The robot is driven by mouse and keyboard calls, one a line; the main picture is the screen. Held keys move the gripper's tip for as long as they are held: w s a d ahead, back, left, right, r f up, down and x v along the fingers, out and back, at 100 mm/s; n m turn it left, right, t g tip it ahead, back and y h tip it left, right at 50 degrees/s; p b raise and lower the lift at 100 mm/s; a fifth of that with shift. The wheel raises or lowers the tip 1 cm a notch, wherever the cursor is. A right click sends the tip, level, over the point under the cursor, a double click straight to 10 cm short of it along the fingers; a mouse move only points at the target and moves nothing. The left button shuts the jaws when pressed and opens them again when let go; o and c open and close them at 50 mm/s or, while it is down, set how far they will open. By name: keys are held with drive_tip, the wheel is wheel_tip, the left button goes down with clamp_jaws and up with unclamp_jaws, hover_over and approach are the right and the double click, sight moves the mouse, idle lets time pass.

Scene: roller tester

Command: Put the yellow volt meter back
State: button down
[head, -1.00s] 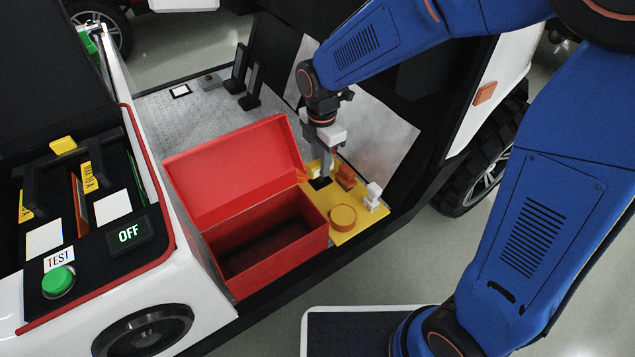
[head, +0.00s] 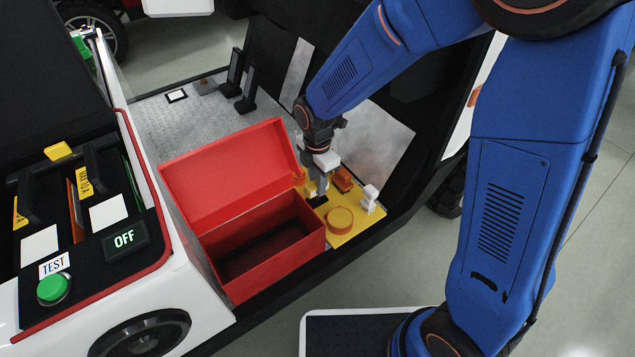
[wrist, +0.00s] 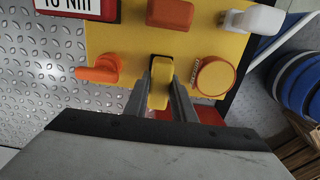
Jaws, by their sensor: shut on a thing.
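The yellow volt meter (wrist: 160,84) is between the two grey fingers of my gripper (wrist: 160,103) in the wrist view. My gripper is shut on it. In the head view my gripper (head: 317,190) points down at a yellow board (head: 352,236), just right of the open red box. A dark patch (head: 318,201) on the board lies at the fingertips. The meter is over the yellow board (wrist: 130,40), between an orange handle and a round orange piece. Whether the meter touches the board cannot be told. In the head view the meter is largely hidden by the gripper.
The open red box (head: 265,237) stands close left of the gripper. A round orange piece (head: 340,219), an orange block (head: 343,180) and a white piece (head: 369,196) are on the board. A control panel with a green button (head: 53,287) is at left. Metal floor (head: 165,125) lies behind.

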drive_tip(key=c, duration=1.5)
unclamp_jaws()
wheel_tip(320, 180, up, 12)
drive_tip(key=shift+r, duration=0.1)
